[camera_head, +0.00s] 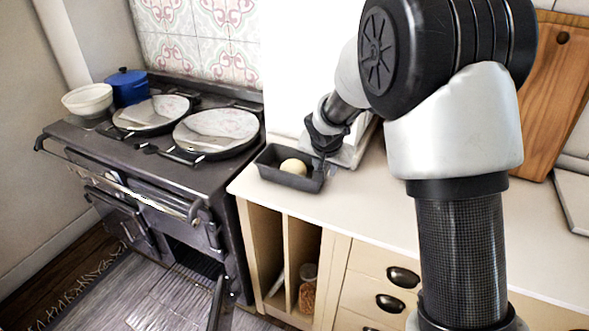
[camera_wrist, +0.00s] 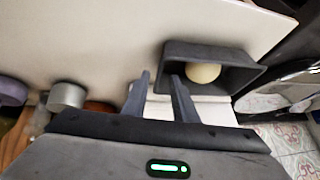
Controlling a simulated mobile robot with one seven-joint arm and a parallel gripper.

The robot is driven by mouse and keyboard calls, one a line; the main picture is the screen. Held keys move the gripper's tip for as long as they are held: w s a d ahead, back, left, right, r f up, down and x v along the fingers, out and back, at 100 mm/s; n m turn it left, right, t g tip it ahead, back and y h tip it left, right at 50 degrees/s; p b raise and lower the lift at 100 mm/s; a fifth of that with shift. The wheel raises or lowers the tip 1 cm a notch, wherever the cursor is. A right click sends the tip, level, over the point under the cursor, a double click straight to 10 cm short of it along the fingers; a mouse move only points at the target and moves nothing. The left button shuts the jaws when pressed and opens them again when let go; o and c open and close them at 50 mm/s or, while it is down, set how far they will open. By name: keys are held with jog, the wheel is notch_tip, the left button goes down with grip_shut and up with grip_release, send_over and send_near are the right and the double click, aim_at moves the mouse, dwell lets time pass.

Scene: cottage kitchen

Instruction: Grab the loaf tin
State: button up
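The loaf tin (camera_head: 272,172) is a dark grey open rectangular tin on the pale counter, near the counter's left end beside the stove. A pale round ball (camera_head: 293,167) lies in it. In the wrist view the tin (camera_wrist: 178,52) is right of centre, with the ball (camera_wrist: 203,72) inside. My gripper (camera_head: 323,160) is at the tin's right end. In the wrist view my gripper (camera_wrist: 160,77) is open with a gap between its fingers. The right fingertip overlaps the tin's near-end wall and the left one is outside it. I cannot tell whether they touch it.
The dark stove (camera_head: 190,190) with two round lids stands left of the counter, with a blue pot (camera_head: 127,87) and a pale bowl (camera_head: 88,101). A silver canister (camera_wrist: 67,95) shows left in the wrist view. The counter (camera_head: 380,205) in front of my gripper is clear.

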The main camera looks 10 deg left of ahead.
jog(key=p+x, duration=0.1)
jog(key=x, duration=0.8)
jog(key=shift+w+a+f, duration=0.15)
jog(key=shift+w+f, duration=0.05)
jog(key=shift+w, duration=0.15)
grip_shut()
jog(key=shift+r, duration=0.15)
